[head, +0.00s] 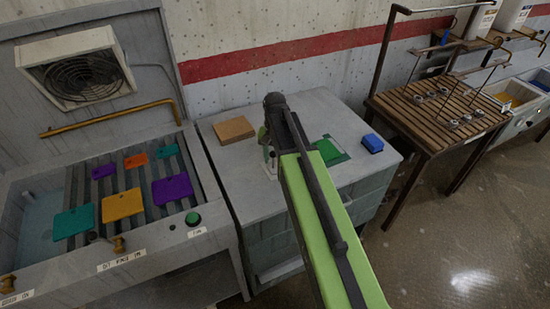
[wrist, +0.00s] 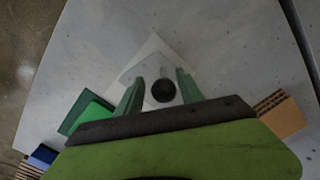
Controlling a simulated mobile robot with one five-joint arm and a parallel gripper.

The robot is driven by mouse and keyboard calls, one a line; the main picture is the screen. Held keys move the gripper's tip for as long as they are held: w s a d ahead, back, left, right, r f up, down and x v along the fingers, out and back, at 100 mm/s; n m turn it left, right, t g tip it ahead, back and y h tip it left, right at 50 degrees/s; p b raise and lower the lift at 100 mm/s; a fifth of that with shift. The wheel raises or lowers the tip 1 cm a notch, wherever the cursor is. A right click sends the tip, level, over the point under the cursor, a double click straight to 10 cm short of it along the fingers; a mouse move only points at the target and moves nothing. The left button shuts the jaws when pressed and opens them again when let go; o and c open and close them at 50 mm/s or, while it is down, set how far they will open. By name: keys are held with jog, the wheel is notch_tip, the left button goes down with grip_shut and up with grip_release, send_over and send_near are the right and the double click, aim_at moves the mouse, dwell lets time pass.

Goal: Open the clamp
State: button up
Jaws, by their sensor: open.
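The clamp shows in the wrist view as a pale plate with a dark round knob (wrist: 163,91). The knob sits between the two green fingers of my open gripper (wrist: 159,77), and I cannot tell whether they touch it. In the head view my gripper (head: 265,140) is over the grey cabinet top. A small whitish part (head: 271,172), probably of the clamp, shows below it. My arm hides most of the clamp there, so I cannot tell how its lever stands.
On the cabinet top (head: 325,112) lie a brown board (head: 234,130), a green piece (head: 328,150) and a blue block (head: 373,143). At left, several coloured plates lie on a slatted rack (head: 75,190). A wooden slatted table (head: 425,115) stands at right, with floor between.

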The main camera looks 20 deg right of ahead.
notch_tip(320, 180, up, 18)
jog(key=p, duration=1.7)
jog(key=shift+f, duration=0.25)
